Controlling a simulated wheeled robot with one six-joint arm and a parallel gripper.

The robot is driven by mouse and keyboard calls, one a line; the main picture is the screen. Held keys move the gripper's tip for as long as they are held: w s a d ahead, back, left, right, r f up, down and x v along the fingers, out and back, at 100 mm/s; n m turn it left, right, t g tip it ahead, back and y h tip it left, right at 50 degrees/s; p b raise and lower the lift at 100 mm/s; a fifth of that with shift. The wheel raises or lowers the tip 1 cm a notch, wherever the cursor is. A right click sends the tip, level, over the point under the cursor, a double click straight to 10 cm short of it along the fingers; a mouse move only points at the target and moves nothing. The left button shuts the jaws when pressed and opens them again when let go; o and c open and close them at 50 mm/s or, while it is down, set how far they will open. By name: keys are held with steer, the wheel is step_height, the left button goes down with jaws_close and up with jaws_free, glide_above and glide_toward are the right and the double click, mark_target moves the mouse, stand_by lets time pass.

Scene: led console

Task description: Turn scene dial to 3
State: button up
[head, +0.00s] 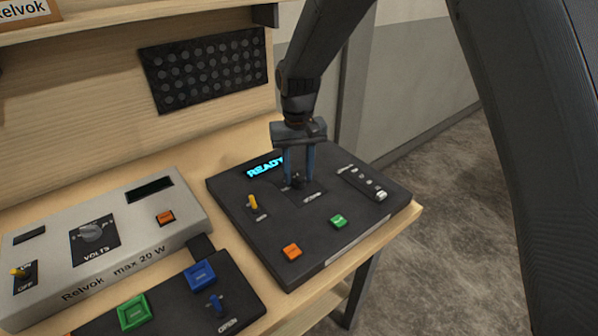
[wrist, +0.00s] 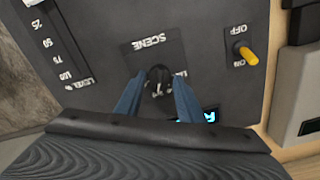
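The scene dial is a small dark knob on a black plate marked SCENE, on the black console (head: 258,220). In the wrist view the dial (wrist: 158,78) sits between the two blue fingertips of my gripper (wrist: 158,82). In the head view my gripper (head: 299,180) points down over the dial, with a gap between its fingers. The fingers are close on both sides of the dial, but I cannot tell whether they touch it. The fingers partly hide the dial and its numbers, so its setting is not readable. The console's display (head: 265,167) shows READY in cyan.
On the same console are a yellow toggle switch (head: 253,202), an orange button (head: 292,252), a green button (head: 339,221) and a level slider (head: 380,194). A grey power supply (head: 150,225) and another black panel (head: 170,295) stand to the left.

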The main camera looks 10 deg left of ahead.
mark_target(298, 178)
steer(key=shift+o, duration=1.1)
steer(key=shift+r+b, duration=1.25)
steer(key=shift+r, duration=2.65)
steer(key=s+d+f, duration=0.1)
steer(key=d, duration=0.4)
steer(key=s+d+f+m, duration=0.1)
steer(key=d, duration=0.5)
steer(key=s+d+m, duration=0.1)
steer(key=d, duration=0.5)
steer(key=shift+s+d+f+t+b, duration=0.1)
steer(key=shift+f+t+b, duration=0.2)
steer(key=shift+f+b, duration=0.1)
steer(key=s+d+f+m, duration=0.1)
steer(key=s+d+f, duration=0.1)
steer(key=s+d, duration=0.4)
steer(key=s+d+f+m, duration=0.1)
steer(key=s+d+f, duration=0.1)
steer(key=s+d, duration=0.4)
steer(key=d, duration=0.3)
steer(key=shift+s+d+f+m+t+b, duration=0.2)
steer(key=shift+s+f+m+t+b, duration=0.05)
steer(key=shift+s+m+t+b, duration=0.15)
